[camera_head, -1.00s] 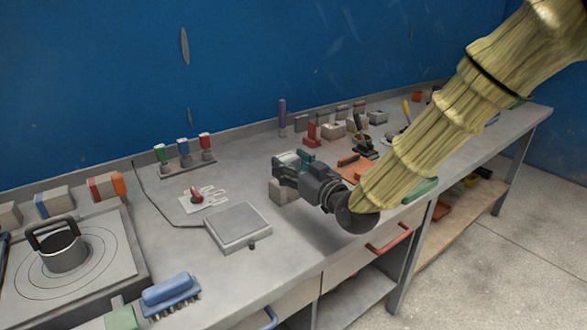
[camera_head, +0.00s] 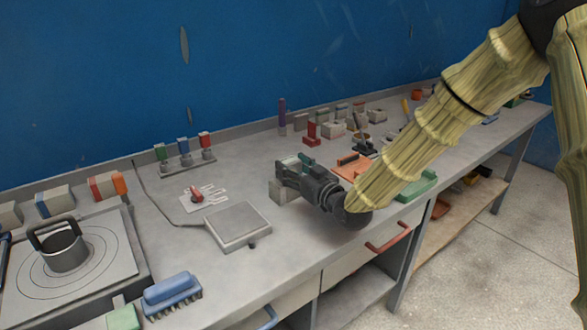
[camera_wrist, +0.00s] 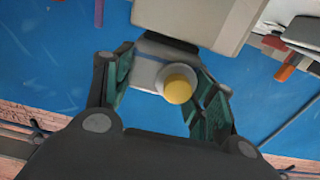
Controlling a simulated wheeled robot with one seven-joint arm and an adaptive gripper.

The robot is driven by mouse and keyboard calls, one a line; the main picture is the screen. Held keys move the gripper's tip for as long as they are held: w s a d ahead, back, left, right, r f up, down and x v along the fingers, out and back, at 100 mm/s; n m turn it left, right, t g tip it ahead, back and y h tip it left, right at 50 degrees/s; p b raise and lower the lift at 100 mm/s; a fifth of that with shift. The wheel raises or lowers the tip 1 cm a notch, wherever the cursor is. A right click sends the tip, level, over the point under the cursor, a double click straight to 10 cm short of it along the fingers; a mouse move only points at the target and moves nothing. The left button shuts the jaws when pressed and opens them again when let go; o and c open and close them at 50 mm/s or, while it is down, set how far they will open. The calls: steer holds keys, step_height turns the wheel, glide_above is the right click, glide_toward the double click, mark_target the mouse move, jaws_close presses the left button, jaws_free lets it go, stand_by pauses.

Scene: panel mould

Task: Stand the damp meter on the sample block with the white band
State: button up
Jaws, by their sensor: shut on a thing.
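My gripper (camera_head: 285,168) reaches over the middle of the bench, pointing toward the blue wall. In the wrist view my gripper (camera_wrist: 165,85) has its green-padded fingers closed on a light grey piece with a blue stripe and a yellow round knob, which I take to be the damp meter (camera_wrist: 147,72). A dark end of the meter lies close to a large pale grey block (camera_wrist: 190,18); I cannot tell whether they touch. In the head view a grey block (camera_head: 283,193) stands on the bench directly below the fingers. No white band on it is clear; the meter is mostly hidden there.
A flat grey plate (camera_head: 237,224) lies left of my gripper. Banded blocks stand farther left, one with blue (camera_head: 55,201), one with red-orange (camera_head: 107,186). A blue brush (camera_head: 171,291) lies in front. A green tray (camera_head: 418,187) and several small blocks are to the right.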

steer(key=shift+f, duration=0.1)
steer(key=o, duration=1.3)
steer(key=v, duration=1.2)
steer(key=shift+b, duration=0.4)
stand_by(0.4)
